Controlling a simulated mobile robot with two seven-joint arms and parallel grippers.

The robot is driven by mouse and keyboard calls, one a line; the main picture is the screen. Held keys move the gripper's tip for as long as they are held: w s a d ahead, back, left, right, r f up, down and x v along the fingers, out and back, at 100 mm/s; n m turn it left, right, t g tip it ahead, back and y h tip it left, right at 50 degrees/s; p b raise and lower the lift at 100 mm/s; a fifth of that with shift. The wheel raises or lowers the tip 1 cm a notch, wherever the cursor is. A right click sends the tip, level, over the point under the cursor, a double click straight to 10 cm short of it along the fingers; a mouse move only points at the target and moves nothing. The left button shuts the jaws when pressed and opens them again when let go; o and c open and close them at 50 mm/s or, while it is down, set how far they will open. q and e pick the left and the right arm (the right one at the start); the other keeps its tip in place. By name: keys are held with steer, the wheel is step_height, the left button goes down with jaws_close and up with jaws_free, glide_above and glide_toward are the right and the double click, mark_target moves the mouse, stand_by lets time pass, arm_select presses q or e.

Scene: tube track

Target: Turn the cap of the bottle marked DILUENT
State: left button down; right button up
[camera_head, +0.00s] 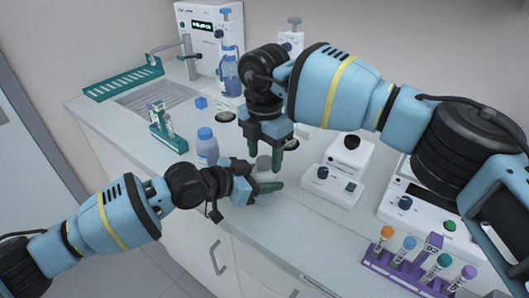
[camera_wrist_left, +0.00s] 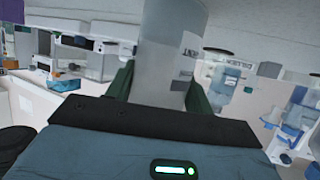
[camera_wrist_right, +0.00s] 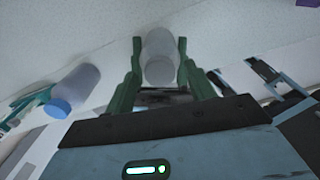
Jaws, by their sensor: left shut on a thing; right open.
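The grey bottle (camera_wrist_left: 168,60) stands between my left fingers in the left wrist view, its label reading DILUENT. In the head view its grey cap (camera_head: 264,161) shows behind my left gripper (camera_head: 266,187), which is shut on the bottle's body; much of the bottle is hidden. My right gripper (camera_head: 277,161) points down from above and is open. In the right wrist view the right gripper (camera_wrist_right: 160,50) has a green finger on each side of the grey cap (camera_wrist_right: 160,70). I cannot tell whether either finger touches it.
A blue-capped bottle (camera_head: 207,147) stands just left of the work spot. A white device (camera_head: 338,171) and a purple rack of tubes (camera_head: 420,265) are to the right. A green rack (camera_head: 168,139), a sink (camera_head: 160,97) and a dispenser bottle (camera_head: 229,70) lie farther back.

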steer(key=shift+r, duration=2.25)
steer(key=shift+c, duration=0.4)
steer(key=n, duration=0.6)
steer(key=shift+r, duration=0.35)
steer(key=n, duration=0.6)
steer(key=shift+r, duration=0.4)
steer(key=n, duration=0.6)
steer(key=shift+r, duration=0.4)
steer(key=n, duration=0.6)
steer(key=shift+r, duration=0.4)
